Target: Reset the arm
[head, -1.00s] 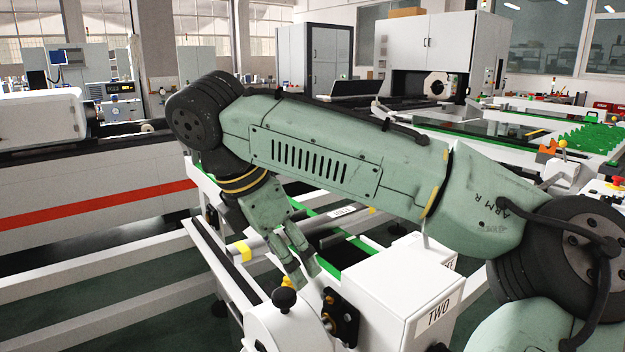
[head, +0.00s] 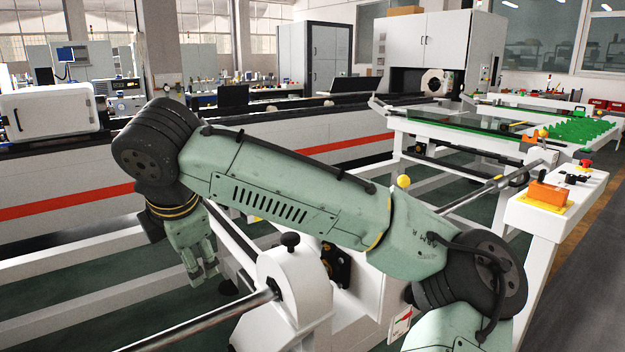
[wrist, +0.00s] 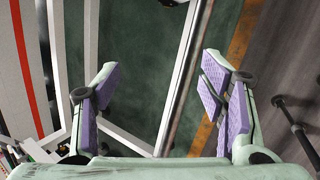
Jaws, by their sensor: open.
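My gripper (head: 204,279) hangs at the end of my green arm, left of centre in the head view, pointing down. In the wrist view my gripper (wrist: 160,98) has its two purple-padded fingers wide apart, with nothing between them. Beyond the fingers are the green floor, white rails and a long metal rod. My arm is bent, with its elbow at the right and its wrist at the upper left. In the head view the gripper is beside a white housing with a black knob and looks apart from it.
The white housing (head: 290,275) with a metal rod (head: 205,318) stands right of the gripper. White frame rails (head: 80,312) run at the lower left. A white stand (head: 560,205) with an orange-and-yellow device is at the right. A long machine with a red stripe (head: 60,205) lies behind.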

